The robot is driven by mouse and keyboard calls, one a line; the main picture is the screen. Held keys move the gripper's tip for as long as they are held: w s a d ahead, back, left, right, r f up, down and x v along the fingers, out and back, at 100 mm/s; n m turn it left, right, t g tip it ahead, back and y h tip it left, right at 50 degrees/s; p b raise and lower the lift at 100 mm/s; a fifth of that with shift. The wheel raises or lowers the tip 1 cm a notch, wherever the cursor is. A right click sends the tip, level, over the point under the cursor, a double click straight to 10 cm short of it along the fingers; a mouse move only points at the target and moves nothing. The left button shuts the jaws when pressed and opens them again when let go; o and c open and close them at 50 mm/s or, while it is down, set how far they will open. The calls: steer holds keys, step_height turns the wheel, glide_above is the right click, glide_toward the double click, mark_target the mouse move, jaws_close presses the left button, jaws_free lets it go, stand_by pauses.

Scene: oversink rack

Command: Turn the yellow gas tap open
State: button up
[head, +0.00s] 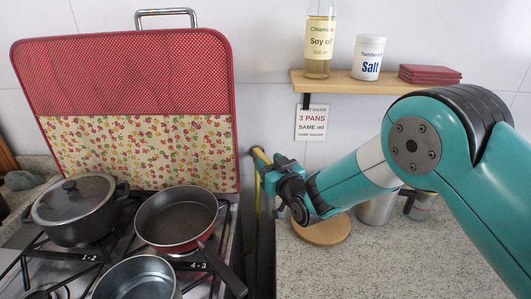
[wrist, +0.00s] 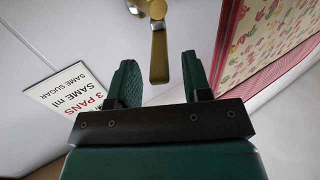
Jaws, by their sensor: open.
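The yellow gas tap (wrist: 159,52) shows in the wrist view as a brass-yellow lever hanging from a fitting on the white wall. In the head view its yellow part (head: 261,155) shows just beyond my gripper, beside the right edge of the red fabric cover. My gripper (wrist: 158,75) is open, with one finger on each side of the lever's lower end in the picture. I see a gap on both sides, and I cannot tell how deep the lever sits between the fingers. In the head view my gripper (head: 268,172) partly hides the tap.
A stove with a lidded pot (head: 75,210), a frying pan (head: 178,216) and a saucepan (head: 137,280) stands at left. The fabric cover (head: 125,75) rises behind it. A shelf (head: 350,84) and a sign (head: 311,122) are on the wall.

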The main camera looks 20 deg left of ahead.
mark_target(263, 158)
steer(key=shift+x, duration=1.25)
jaws_close()
